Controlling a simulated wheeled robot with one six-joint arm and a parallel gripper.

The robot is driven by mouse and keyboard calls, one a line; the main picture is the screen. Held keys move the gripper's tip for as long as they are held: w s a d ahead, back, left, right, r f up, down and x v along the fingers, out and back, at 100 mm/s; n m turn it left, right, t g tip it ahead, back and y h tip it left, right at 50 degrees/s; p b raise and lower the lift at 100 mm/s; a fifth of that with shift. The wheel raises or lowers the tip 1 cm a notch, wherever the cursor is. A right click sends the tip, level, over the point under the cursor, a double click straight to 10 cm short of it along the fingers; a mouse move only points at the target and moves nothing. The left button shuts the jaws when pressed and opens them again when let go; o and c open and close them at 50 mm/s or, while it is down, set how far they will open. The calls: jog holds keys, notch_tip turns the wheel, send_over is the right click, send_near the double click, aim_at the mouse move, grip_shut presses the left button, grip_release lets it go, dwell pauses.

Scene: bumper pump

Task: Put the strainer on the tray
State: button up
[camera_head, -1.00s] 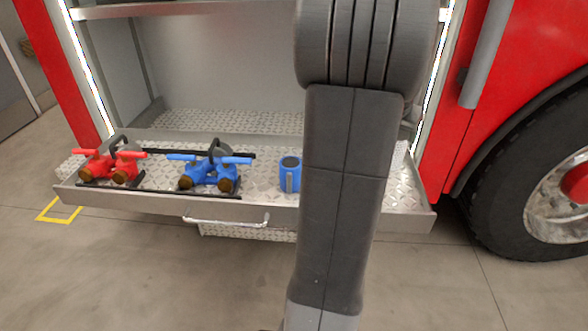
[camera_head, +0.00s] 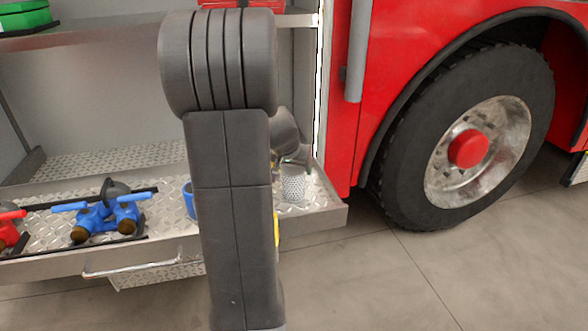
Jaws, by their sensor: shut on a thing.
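The strainer (camera_head: 293,186) is a light grey perforated cylinder, upright at the right end of the pull-out tray (camera_head: 325,212). My gripper (camera_head: 297,161) is at its top, shut on it, and partly hidden behind my arm. I cannot tell whether the strainer's bottom touches the tray or hangs just above it. The tray has a diamond-plate floor and a low metal rim.
A blue valve fitting (camera_head: 105,216) and part of a red one (camera_head: 8,232) stand on the tray at left. A blue cup-like thing (camera_head: 188,198) is mostly hidden by my arm. The truck's wheel (camera_head: 462,140) is at right.

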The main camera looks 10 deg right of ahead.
jog(key=shift+r, duration=0.15)
jog(key=o, duration=1.4)
jog(key=shift+o, duration=0.2)
jog(key=p+v, duration=0.2)
jog(key=v, duration=1)
jog(key=shift+p, duration=0.3)
